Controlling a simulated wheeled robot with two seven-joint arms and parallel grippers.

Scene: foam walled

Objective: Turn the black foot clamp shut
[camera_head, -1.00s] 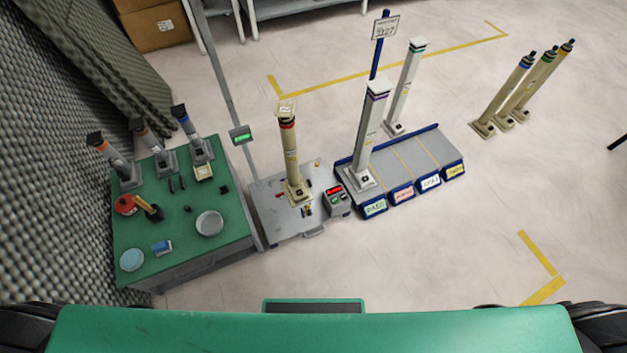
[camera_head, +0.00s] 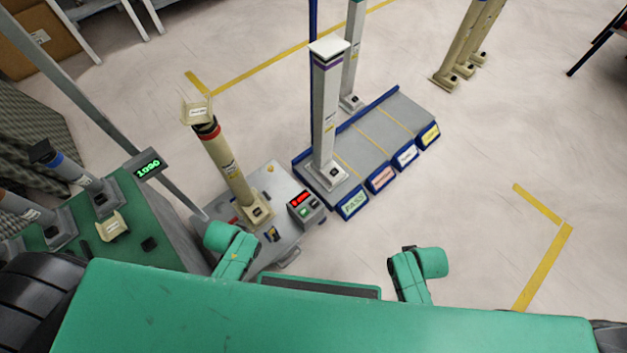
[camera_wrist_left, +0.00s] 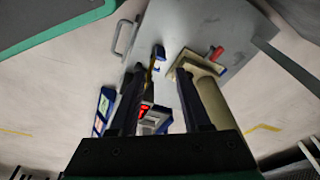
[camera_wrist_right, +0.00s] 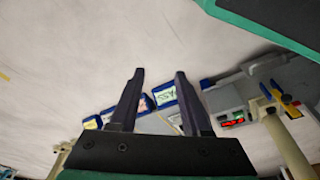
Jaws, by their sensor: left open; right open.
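A tan column (camera_head: 228,170) with a red band stands on a square foot (camera_head: 258,209) on the grey plate (camera_head: 278,185). A small dark and yellow fitting (camera_head: 271,234) sits at the foot's near side; it seems to be the foot clamp, and its setting is too small to read. It also shows in the left wrist view (camera_wrist_left: 157,58), beside the foot (camera_wrist_left: 205,63). A red-handled part (camera_wrist_left: 216,53) is at the foot. My left gripper (camera_wrist_left: 160,73) is open and empty, pointing toward the plate. My right gripper (camera_wrist_right: 159,74) is open and empty, apart from everything.
A small box with a red display (camera_head: 304,206) stands right of the foot. The blue-edged rack (camera_head: 385,140) holds pale columns farther right. A green bench (camera_head: 150,240) with more columns is at the left, beside a post with a green display (camera_head: 148,164).

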